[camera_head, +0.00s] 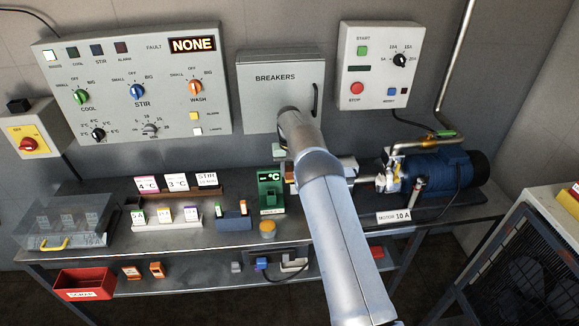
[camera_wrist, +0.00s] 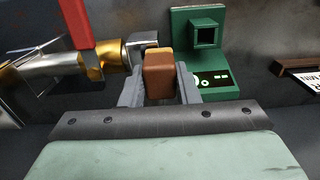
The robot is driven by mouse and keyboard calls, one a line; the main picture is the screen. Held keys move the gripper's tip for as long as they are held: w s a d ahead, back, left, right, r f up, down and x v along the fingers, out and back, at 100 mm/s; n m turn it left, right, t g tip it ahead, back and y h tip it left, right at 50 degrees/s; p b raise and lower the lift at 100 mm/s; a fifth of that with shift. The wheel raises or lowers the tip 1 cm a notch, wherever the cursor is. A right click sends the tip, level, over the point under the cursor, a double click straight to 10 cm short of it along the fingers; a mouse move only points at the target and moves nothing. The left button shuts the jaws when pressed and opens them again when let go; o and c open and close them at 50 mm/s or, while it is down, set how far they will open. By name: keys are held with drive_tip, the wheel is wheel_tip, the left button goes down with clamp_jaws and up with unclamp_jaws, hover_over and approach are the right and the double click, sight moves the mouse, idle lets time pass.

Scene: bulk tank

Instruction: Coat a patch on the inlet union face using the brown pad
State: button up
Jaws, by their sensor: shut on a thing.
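My gripper (camera_wrist: 160,85) is shut on the brown pad (camera_wrist: 159,80), a small block with a lighter tan top edge, held between the two grey fingers. In the wrist view, a metal pipe fitting (camera_wrist: 139,50) with a silver nut and brass-coloured rings lies just beyond the pad on the left. It appears to be the inlet union. The pad's far end is close to the nut; I cannot tell whether they touch. In the head view my arm hides most of the gripper, the pad and the union face.
A green display device (camera_head: 270,192) stands beside the gripper and also shows in the wrist view (camera_wrist: 211,65). A red handle (camera_wrist: 75,22) rises near the fitting. The blue motor (camera_head: 440,175) and pump pipework (camera_head: 390,177) are right of my arm. Small labelled blocks stand on the bench's left.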

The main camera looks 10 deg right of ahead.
drive_tip(key=shift+s+d+f+p, duration=0.1)
drive_tip(key=shift+d+f+p, duration=0.05)
drive_tip(key=shift+d, duration=0.85)
drive_tip(key=shift+d+f+p, duration=0.15)
drive_tip(key=shift+d, duration=0.8)
drive_tip(key=shift+c, duration=0.3)
drive_tip(key=shift+a, duration=1.65)
drive_tip(key=r, duration=0.2)
drive_tip(key=r+p, duration=0.1)
drive_tip(key=shift+a+r, duration=0.3)
drive_tip(key=shift+r+p, duration=1.4)
drive_tip(key=shift+r, duration=1)
